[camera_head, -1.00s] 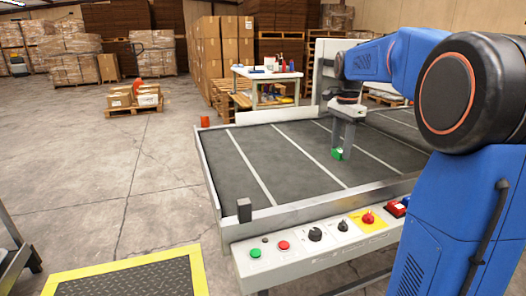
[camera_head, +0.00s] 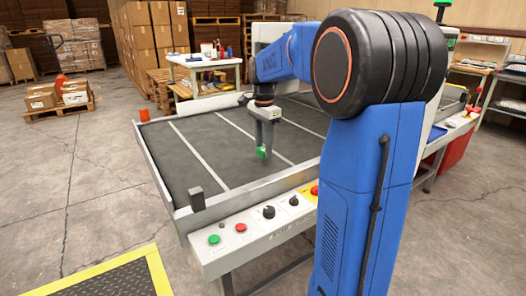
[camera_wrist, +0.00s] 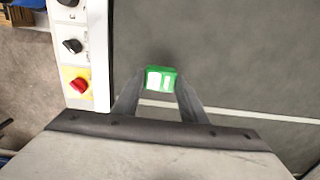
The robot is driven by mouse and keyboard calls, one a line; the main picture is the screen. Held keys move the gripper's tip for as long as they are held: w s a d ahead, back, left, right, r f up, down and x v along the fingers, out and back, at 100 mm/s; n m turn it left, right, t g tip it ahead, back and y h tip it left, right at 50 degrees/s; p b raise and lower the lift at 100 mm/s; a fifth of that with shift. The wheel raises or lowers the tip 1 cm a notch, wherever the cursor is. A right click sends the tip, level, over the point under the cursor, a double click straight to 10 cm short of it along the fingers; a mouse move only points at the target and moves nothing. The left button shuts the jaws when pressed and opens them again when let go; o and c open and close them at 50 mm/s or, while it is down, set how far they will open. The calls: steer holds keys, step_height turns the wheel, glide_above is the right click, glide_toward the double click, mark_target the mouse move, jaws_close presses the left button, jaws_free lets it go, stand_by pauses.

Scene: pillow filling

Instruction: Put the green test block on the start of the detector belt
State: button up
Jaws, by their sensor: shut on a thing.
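The green test block (camera_head: 262,153) is held between the fingertips of my gripper (camera_head: 265,143). In the wrist view the block (camera_wrist: 160,78) shows a white label, and my gripper (camera_wrist: 160,90) is shut on its two sides. The detector belt (camera_head: 195,160) is a dark grey surface with pale cross stripes, inside a metal frame. The block is over the belt, near the side with the control panel. I cannot tell whether its underside touches the belt.
The control panel (camera_head: 255,238) with buttons and knobs runs along the belt's near side. A small dark post (camera_head: 196,198) stands on the near rail. A yellow-edged mat (camera_head: 120,280) lies on the floor at the front left. A white table (camera_head: 203,62) with bottles stands behind.

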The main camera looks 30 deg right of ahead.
steer(key=shift+f, duration=1.25)
steer(key=o, duration=1.1)
steer(key=shift+f, duration=0.1)
steer(key=shift+c, duration=0.2)
step_height(320, 180, up, 12)
